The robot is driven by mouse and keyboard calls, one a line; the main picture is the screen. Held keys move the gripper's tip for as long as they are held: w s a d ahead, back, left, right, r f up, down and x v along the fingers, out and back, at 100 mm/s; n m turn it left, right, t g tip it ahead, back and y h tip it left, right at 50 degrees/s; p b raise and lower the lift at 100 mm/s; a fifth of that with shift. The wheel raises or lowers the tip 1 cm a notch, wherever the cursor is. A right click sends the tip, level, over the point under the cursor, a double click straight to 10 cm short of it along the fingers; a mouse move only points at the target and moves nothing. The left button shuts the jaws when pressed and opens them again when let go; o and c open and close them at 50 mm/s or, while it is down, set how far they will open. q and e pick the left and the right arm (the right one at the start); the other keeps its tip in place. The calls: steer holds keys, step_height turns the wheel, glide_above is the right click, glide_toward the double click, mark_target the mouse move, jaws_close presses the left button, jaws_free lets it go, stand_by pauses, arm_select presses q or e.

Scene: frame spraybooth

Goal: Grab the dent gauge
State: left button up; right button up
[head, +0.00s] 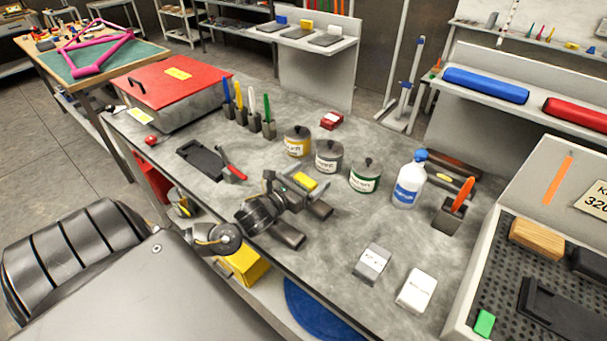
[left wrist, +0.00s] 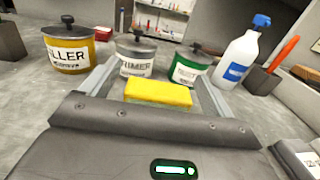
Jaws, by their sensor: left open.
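A small yellow block (head: 305,181), which I take to be the dent gauge, lies just ahead of my left gripper (head: 298,189) on the grey worktop. No label shows on it. In the left wrist view the yellow block (left wrist: 158,93) is between the two pale fingers of the left gripper (left wrist: 155,78), with its near side partly behind the gripper body. The fingers are apart. Contact with the block cannot be made out. My right gripper is not in view.
Filler (head: 297,142), primer (head: 329,157) and green-labelled (head: 365,175) cans stand just beyond the block. A spray bottle (head: 407,184) stands to their right. Two small boxes (head: 372,264) (head: 416,291) lie nearer. A black tray (head: 204,160) and a red-handled tool (head: 232,172) lie left.

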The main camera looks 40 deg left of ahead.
arm_select(q)
steer(key=shift+w, duration=0.45)
steer(key=c, duration=1.3)
steer(key=shift+o, duration=0.2)
steer(key=shift+r, duration=0.15)
